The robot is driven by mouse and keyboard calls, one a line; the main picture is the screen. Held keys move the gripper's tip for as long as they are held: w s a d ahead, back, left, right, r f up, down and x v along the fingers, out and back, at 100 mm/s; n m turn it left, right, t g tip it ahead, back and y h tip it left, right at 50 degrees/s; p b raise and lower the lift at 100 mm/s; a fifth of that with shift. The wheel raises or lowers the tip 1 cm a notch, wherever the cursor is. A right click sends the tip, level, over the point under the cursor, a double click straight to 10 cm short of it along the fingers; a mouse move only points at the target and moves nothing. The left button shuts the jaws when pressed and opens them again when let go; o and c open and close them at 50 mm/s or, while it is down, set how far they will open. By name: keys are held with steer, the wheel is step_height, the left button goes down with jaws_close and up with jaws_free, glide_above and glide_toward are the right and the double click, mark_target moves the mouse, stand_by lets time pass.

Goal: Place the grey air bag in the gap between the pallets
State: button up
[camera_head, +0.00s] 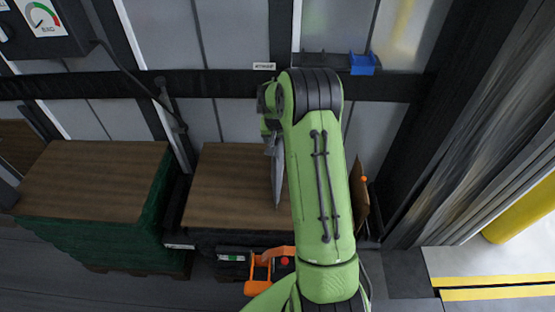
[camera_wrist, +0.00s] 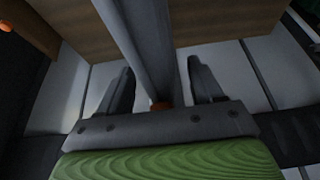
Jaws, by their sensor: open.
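The grey air bag (camera_head: 277,172) shows nearly edge-on in the head view, upright over the right-hand brown-topped load (camera_head: 225,190). My gripper (camera_head: 270,132) is at its upper end, partly hidden by my green arm. In the wrist view, the air bag (camera_wrist: 142,40) runs between the two fingers of my open gripper (camera_wrist: 158,85). An orange spot (camera_wrist: 160,106) shows at its near end. The left-hand pallet load (camera_head: 95,180) has a brown top and dark green sides. The narrow dark gap (camera_head: 178,205) between the two loads lies left of the bag.
A grey wall with a dark rail (camera_head: 215,84) stands behind the loads. A gauge box (camera_head: 42,22) with a cable is at upper left. A blue bin (camera_head: 363,64) sits on the rail. An orange handle (camera_head: 262,272) is in front. A brown panel (camera_head: 361,205) stands right of my arm.

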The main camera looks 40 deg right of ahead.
steer(key=shift+x, duration=0.8)
steer(key=shift+r, duration=0.15)
steer(key=shift+c, duration=0.5)
jaws_close()
